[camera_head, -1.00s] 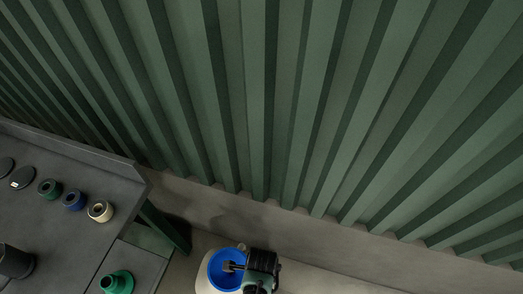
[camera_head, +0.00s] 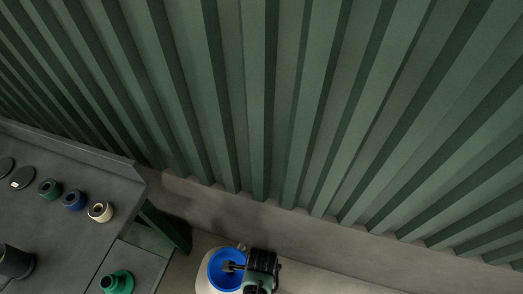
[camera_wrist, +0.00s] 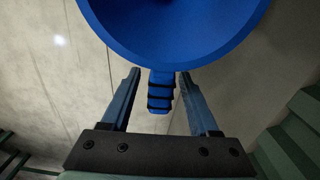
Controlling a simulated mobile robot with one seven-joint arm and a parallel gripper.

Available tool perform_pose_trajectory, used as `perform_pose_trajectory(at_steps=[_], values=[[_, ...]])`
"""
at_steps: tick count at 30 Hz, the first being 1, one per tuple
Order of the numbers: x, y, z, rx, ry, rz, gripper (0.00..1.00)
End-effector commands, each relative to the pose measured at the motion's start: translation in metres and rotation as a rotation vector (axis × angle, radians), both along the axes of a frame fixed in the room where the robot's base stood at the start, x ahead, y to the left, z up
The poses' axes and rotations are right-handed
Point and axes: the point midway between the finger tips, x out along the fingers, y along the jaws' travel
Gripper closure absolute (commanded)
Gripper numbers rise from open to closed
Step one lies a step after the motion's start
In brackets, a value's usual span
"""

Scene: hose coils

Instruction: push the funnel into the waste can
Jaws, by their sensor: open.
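The blue funnel (camera_head: 216,270) shows at the bottom of the head view, its round mouth facing up. A cream rounded body (camera_head: 202,284) shows around its left side; I cannot tell whether this is the waste can. The fingers are apart, with gaps on both sides of the stem. The lower part of the cream body is cut off.
A dark grey table (camera_head: 80,175) stands at left with a raised edge. On it are green (camera_head: 50,189), blue (camera_head: 74,200) and cream (camera_head: 101,212) ring-shaped parts. A green flanged part (camera_head: 117,282) sits on a lower surface. A green corrugated wall (camera_head: 270,100) rises behind bare floor.

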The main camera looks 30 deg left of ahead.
Motion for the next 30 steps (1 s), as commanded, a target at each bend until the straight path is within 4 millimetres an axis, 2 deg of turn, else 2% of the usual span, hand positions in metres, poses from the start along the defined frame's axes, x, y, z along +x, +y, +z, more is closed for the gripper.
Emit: perform_pose_trajectory(at_steps=[11,30], values=[[0.0,0.0,0.001,0.0,0.0,0.0,0.39],[0.0,0.0,0.02,0.0,0.0,0.0,0.39]])
